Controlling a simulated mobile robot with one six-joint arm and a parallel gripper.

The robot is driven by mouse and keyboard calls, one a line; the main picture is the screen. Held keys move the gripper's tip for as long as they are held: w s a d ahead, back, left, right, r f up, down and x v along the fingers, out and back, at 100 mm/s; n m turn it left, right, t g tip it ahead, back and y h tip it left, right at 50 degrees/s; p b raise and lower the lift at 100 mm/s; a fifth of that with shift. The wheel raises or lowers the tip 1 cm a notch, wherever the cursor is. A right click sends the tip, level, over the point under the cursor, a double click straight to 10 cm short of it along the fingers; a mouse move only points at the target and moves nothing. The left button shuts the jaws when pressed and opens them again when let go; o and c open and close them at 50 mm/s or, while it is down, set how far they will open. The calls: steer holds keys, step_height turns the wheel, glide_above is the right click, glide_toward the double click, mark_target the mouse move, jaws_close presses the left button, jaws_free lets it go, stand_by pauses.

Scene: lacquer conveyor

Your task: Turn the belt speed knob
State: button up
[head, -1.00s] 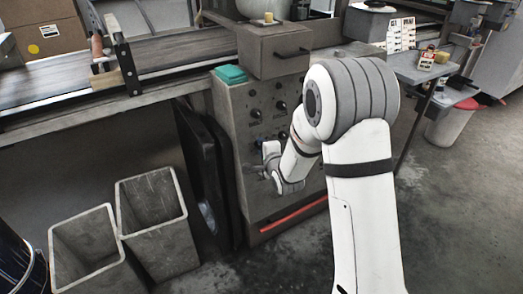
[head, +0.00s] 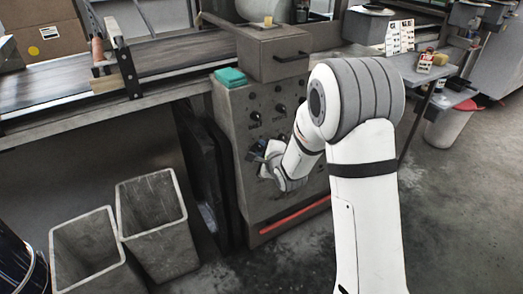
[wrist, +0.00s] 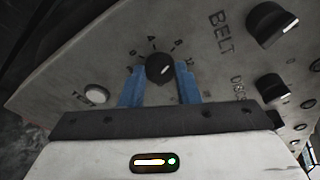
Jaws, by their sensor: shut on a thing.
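In the wrist view a round black knob (wrist: 160,66), with a light pointer mark and a ring of printed numbers, sits between the two blue fingers of my gripper (wrist: 160,78). The fingers are shut on it, one on each side. The word BELT is printed to its right, with another black knob (wrist: 272,24) beyond it. In the head view my gripper (head: 259,157) is against the front of the grey control panel (head: 232,112), below its upper knobs. The held knob is not clearly visible there.
A pale TEST button (wrist: 97,95) lies left of the held knob, and a lower-right knob (wrist: 272,88) lies to its right. Two grey bins (head: 150,225) stand on the floor at left. The conveyor belt (head: 45,82) runs at upper left, and a teal item (head: 230,77) lies on the panel's top.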

steer(key=shift+f, duration=0.1)
steer(key=o, duration=1)
steer(key=p+v, duration=0.1)
steer(key=v, duration=0.6)
steer(key=shift+s+d, duration=0.15)
steer(key=shift+s, duration=0.2)
